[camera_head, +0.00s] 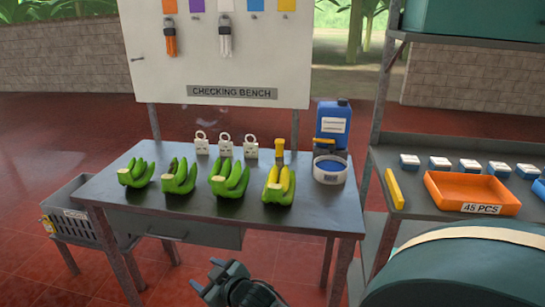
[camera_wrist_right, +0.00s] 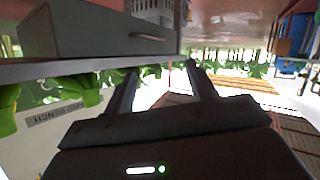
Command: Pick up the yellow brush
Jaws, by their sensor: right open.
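Several yellow items show in the head view, and I cannot tell for sure which is the brush. A small upright yellow piece (camera_head: 279,156) stands at the back of the bench beside the padlocks. A yellow piece with a dark part (camera_head: 324,145) is at the white tub's back rim, in front of the blue jerrycan. A yellow bar (camera_head: 394,188) lies on the left edge of the right-hand shelf. My right gripper (camera_head: 212,280) is open and empty, low in front of the bench; its two fingers (camera_wrist_right: 163,90) show apart in the wrist view. My left gripper is out of view.
The grey bench (camera_head: 225,219) holds several green banana bunches (camera_head: 230,178), white padlocks (camera_head: 225,145), a white tub (camera_head: 330,174) with blue content and a blue jerrycan (camera_head: 333,118). An orange tray (camera_head: 470,190) is on the right. A crate (camera_head: 75,216) stands left.

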